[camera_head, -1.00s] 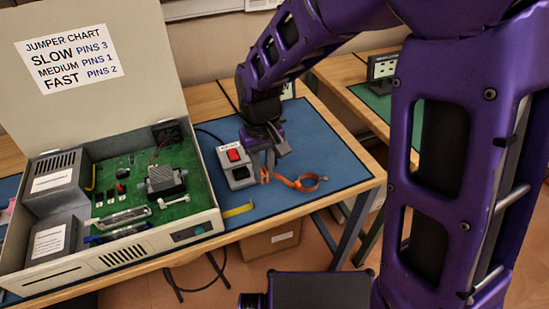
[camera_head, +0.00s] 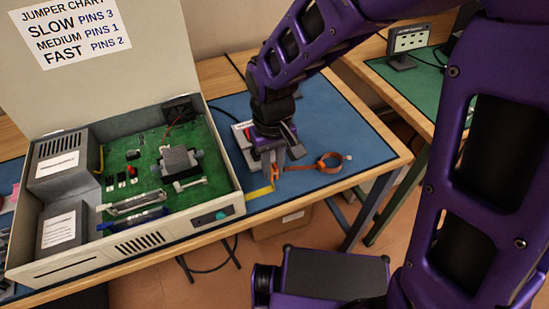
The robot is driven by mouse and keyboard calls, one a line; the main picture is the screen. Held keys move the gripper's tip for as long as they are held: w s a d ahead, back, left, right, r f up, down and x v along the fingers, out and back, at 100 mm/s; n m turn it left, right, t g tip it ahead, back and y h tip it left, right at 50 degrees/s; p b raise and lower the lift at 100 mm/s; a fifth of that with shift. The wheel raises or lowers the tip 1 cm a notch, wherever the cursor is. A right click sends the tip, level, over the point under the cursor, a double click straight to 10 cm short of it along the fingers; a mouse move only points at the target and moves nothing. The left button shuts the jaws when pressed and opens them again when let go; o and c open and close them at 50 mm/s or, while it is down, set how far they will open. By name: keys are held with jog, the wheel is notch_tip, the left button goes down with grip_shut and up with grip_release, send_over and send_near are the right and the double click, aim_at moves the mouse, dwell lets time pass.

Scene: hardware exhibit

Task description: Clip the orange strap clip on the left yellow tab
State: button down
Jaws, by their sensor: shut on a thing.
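My gripper (camera_head: 274,166) is shut on the orange strap clip (camera_head: 276,173) and points down over the front part of the blue mat. The clip's strap (camera_head: 302,168) runs right to a brown-orange loop (camera_head: 328,163) above or on the mat. A yellow strip (camera_head: 258,192), which looks like a yellow tab, lies at the mat's front edge, just right of the open case. The clip is just behind and above the strip's right end in the picture. I cannot tell whether they touch. No second yellow tab can be made out on the mat.
The open case (camera_head: 230,211) with a green circuit board stands left of my gripper. A grey box with a red switch (camera_head: 246,134) is right behind my gripper, partly hidden by it. The blue mat (camera_head: 350,135) is clear to the right.

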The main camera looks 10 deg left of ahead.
aim_at(273, 184)
jog(key=shift+f, duration=0.5)
jog(key=shift+f+b, duration=0.2)
jog(key=shift+b, duration=0.15)
jog(key=shift+f, duration=0.3)
jog(key=shift+f+b, duration=0.65)
jog(key=shift+f, duration=0.5)
dwell(0.7)
jog(key=c, duration=0.7)
grip_release()
jog(key=shift+o, duration=0.3)
jog(key=shift+o, duration=1.3)
jog(key=shift+r+p, duration=0.6)
jog(key=shift+r, duration=0.1)
